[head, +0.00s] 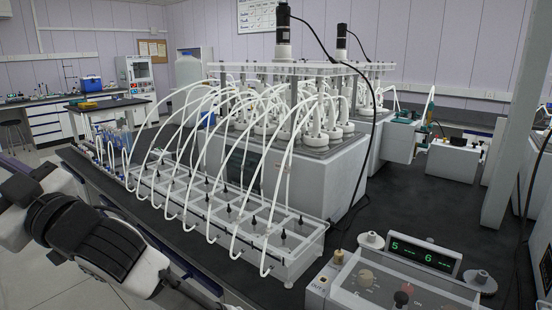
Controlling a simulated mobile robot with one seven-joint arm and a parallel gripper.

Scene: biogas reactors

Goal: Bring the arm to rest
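My arm (95,235) shows at the lower left, in front of the bench edge, with black and white links. It reaches down and to the right toward the bottom of the picture. My gripper is not visible; the end of the arm runs out of the frame or is hidden. No held object can be seen.
The dark bench (430,215) carries a biogas reactor unit (330,175) and a white tubing rack (292,262) close to my arm. A control box (400,280) with a green display (425,255) stands at the front right. Open floor (45,270) lies at the left.

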